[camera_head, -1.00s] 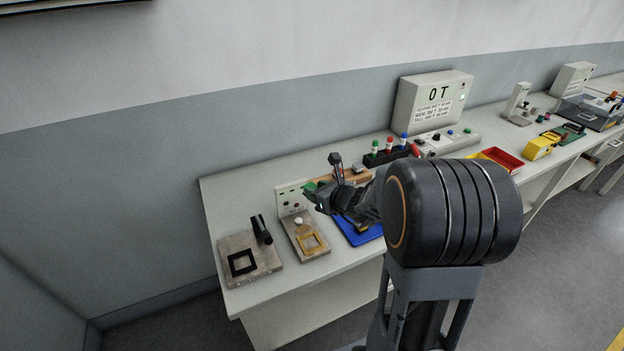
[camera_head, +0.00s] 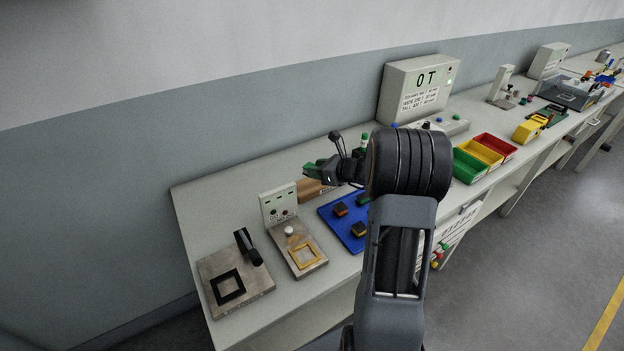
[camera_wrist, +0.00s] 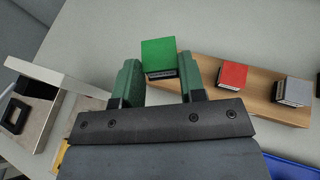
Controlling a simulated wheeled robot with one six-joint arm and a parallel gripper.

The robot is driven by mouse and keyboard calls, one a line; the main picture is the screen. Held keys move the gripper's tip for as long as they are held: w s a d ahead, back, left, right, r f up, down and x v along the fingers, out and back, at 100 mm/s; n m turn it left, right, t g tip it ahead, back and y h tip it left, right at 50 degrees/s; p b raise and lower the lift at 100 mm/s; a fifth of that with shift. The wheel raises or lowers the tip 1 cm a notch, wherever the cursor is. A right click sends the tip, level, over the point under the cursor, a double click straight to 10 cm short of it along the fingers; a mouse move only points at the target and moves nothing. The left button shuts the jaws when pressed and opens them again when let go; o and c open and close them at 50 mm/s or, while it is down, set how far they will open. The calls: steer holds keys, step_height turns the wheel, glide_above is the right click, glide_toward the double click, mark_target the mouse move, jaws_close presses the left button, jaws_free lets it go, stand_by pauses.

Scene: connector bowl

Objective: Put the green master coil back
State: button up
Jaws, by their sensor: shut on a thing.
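The green master coil (camera_wrist: 160,56) is a block with a bright green top and a dark and pale lower side. My gripper (camera_wrist: 160,75) is shut on it, with a green finger on each side. The coil is at the left end of the wooden rack (camera_wrist: 205,73) in the wrist view; I cannot tell whether it is seated or just above. A red-topped block (camera_wrist: 233,74) and a grey-topped block (camera_wrist: 297,91) stand along the rack. In the head view, my gripper (camera_head: 314,170) is over the rack (camera_head: 312,190), partly hidden by my arm.
Left are a fixture with a yellow frame (camera_head: 305,256) and one with a black frame (camera_head: 228,288). Green, yellow and red bins (camera_head: 470,166) stand right of my arm.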

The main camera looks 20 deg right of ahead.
steer(key=w+f, duration=0.3)
steer(key=shift+a+f, duration=0.1)
steer(key=shift+f, duration=0.15)
steer(key=f, duration=0.3)
steer(key=shift+w+p, duration=0.2)
steer(key=shift+p, duration=0.2)
steer(key=shift+f, duration=0.3)
steer(key=shift+f, duration=0.15)
steer(key=o, duration=1)
